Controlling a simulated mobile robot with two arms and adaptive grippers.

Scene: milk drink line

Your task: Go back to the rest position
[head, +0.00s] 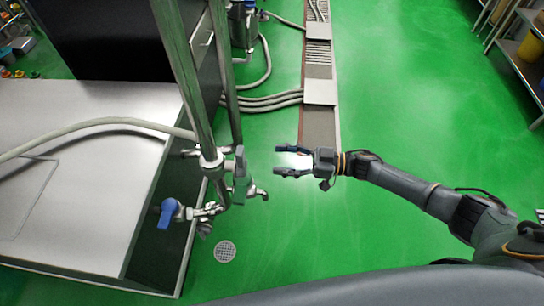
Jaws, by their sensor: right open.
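My right gripper (284,160) is in the middle of the head view, at the end of my right arm, which comes in from the right. Its two dark fingers point left and stand apart, with nothing between them. The gripper hangs over the green floor, a little right of a steel pipe with valves (213,163), and does not appear to touch it. My left gripper is not in view.
A steel platform (90,110) fills the left. A blue-handled valve (170,210) sits at its edge. A white hose (110,122) crosses it. A floor channel (320,70) runs behind the gripper. Shelving (525,45) stands at the far right. Green floor (420,100) is clear between.

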